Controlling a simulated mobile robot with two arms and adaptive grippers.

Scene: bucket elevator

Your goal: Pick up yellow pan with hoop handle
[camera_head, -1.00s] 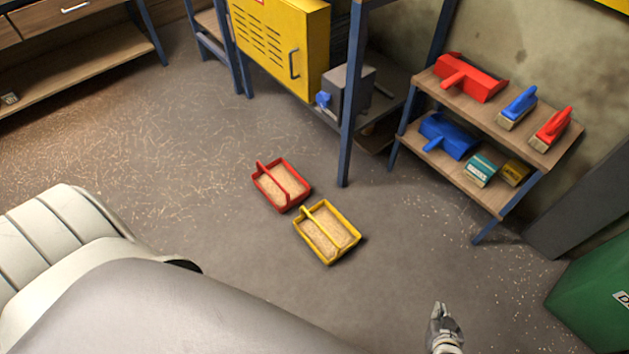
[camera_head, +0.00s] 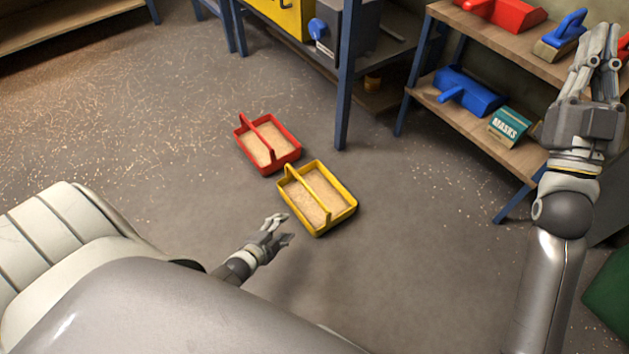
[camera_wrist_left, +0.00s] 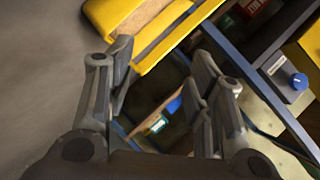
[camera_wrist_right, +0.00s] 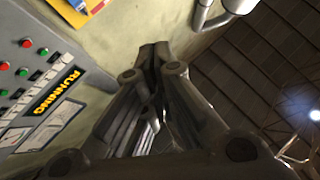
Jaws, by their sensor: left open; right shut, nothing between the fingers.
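The yellow pan (camera_head: 333,217) stands upright on the floor in the middle of the head view. It holds tan, sand-like material, and a yellow hoop handle (camera_head: 309,187) arches over it. My left gripper (camera_head: 284,229) is open and empty, just left of the pan's near side and apart from it. In the left wrist view the yellow pan (camera_wrist_left: 150,62) shows at the top, beyond the open fingers (camera_wrist_left: 160,75). My right gripper (camera_head: 605,45) is shut and empty, raised in front of the shelf at the right. In the right wrist view its fingers (camera_wrist_right: 158,55) are together.
A similar red pan (camera_head: 292,163) with a handle stands close behind and left of the yellow one. A blue-legged bench (camera_head: 347,90) is behind them. A wooden shelf (camera_head: 480,128) with scoops, brushes and a masks box stands at right. Floor in front is clear.

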